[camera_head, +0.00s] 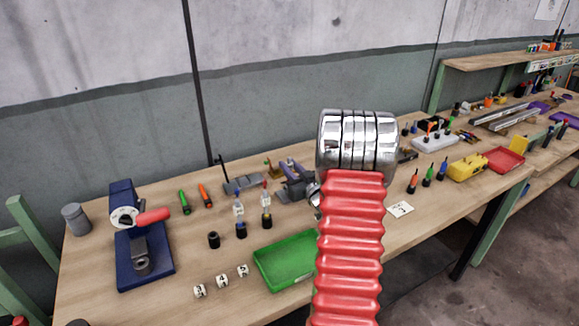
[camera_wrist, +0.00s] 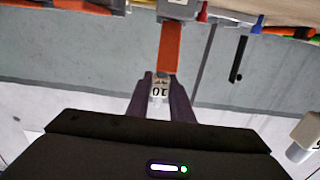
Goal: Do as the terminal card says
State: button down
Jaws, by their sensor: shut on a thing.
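In the wrist view my gripper (camera_wrist: 160,80) is shut on a small white piece (camera_wrist: 160,90) with dark figures that look like 10. An orange block (camera_wrist: 168,48) lies in line just beyond the fingertips, below a grey body (camera_wrist: 177,9); I cannot tell whether it touches the white piece. In the head view my arm hides the gripper. White pieces marked 3 (camera_head: 200,290), 4 (camera_head: 222,281) and 5 (camera_head: 243,270) stand in a row at the front.
A blue press (camera_head: 145,255) with a red handle stands at the left of the bench (camera_head: 95,285). A green tray (camera_head: 288,262), labelled bottles (camera_head: 238,208) and a black cylinder (camera_head: 214,240) stand in the middle. A yellow box (camera_head: 467,167) and red tray (camera_head: 503,159) are at right.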

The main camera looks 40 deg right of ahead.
jog(key=shift+f, duration=0.45)
jog(key=c, duration=1.5)
grip_release()
jog(key=shift+s, duration=0.1)
jog(key=v, duration=1.3)
jog(key=shift+s+a, duration=0.15)
jog(key=shift+s, duration=0.15)
jog(key=shift+w, duration=0.1)
